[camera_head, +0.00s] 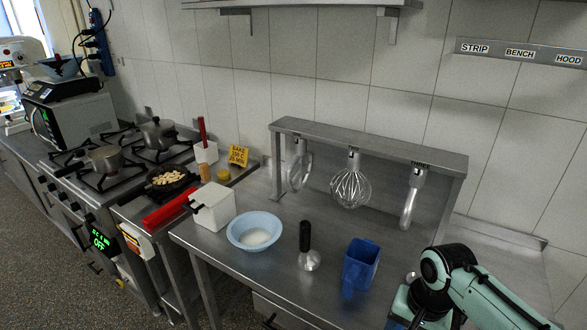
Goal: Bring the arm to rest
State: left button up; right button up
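My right arm (487,298) comes in at the bottom right, with a teal link and a black joint, over the right front part of the steel bench (285,279). It bends down past the lower picture edge, and its gripper fingers do not show. My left arm and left gripper are not in view. I see nothing held.
A blue container (361,263) stands left of my arm. Left of it are a dark-handled tool (306,245), a blue bowl (240,237) with white contents and a white box (213,205). A rack (367,145) holds a hanging whisk (350,189). A stove with pans stands left.

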jog(key=s+a+f+n+g+y+p, duration=0.1)
jog(key=a+f, duration=0.1)
jog(key=f, duration=1)
jog(key=a+f+n+y, duration=0.1)
jog(key=a+f, duration=0.2)
jog(key=f, duration=1)
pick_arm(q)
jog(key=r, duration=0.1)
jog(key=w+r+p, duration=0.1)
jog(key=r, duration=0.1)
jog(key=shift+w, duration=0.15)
pick_arm(e)
jog(key=s+a+f, duration=0.2)
jog(key=s+f, duration=0.6)
jog(key=s, duration=0.2)
jog(key=s+a+f+y, duration=0.1)
jog(key=s+a+f, duration=0.1)
jog(key=s+f, duration=0.7)
jog(key=shift+s+a+g, duration=0.15)
jog(key=shift+s+g, duration=0.15)
jog(key=shift+s, duration=0.45)
